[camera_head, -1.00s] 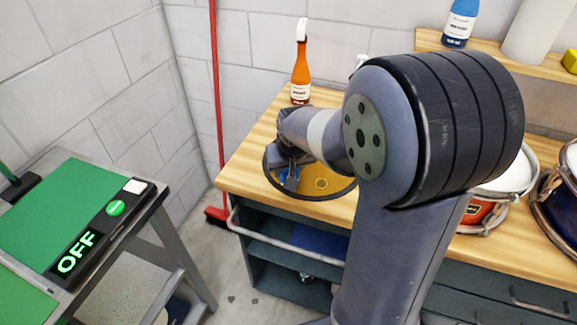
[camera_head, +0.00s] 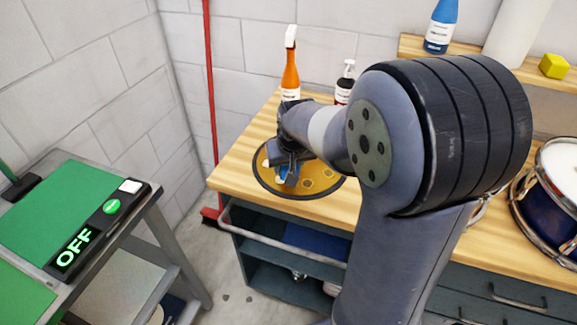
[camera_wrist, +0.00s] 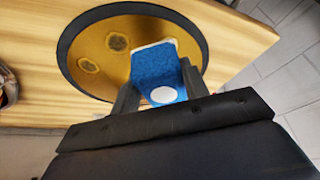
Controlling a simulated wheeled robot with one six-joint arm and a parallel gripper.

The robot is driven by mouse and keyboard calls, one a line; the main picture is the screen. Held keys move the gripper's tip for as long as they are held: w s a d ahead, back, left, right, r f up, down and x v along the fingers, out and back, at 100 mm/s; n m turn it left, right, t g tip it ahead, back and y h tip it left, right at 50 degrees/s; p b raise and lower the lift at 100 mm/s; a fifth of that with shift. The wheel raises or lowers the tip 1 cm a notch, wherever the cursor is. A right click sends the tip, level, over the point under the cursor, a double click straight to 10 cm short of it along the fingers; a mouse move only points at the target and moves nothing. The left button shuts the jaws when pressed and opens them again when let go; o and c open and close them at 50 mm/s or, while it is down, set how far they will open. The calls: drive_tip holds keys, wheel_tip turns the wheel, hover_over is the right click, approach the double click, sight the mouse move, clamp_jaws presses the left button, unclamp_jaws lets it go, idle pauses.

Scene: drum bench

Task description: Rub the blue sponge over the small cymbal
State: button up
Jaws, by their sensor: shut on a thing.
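The small cymbal (camera_head: 325,185) is a golden disc with a dark rim and several brownish spots, lying at the left end of the wooden bench. It also shows in the wrist view (camera_wrist: 100,50). My gripper (camera_head: 288,165) is over the cymbal's left part. In the wrist view my gripper (camera_wrist: 158,88) is shut on the blue sponge (camera_wrist: 153,68), which has a pale edge and a white round spot. The sponge (camera_head: 292,177) is over the cymbal's face; I cannot tell for certain if it touches. My arm hides part of the bench.
A blue drum (camera_head: 555,190) is at the right. A blue bottle (camera_head: 440,28) and yellow block (camera_head: 553,66) are on the shelf. A green-topped table (camera_head: 60,205) reads OFF.

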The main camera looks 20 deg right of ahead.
drive_tip(key=shift+r+p, duration=1.55)
drive_tip(key=shift+r, duration=0.7)
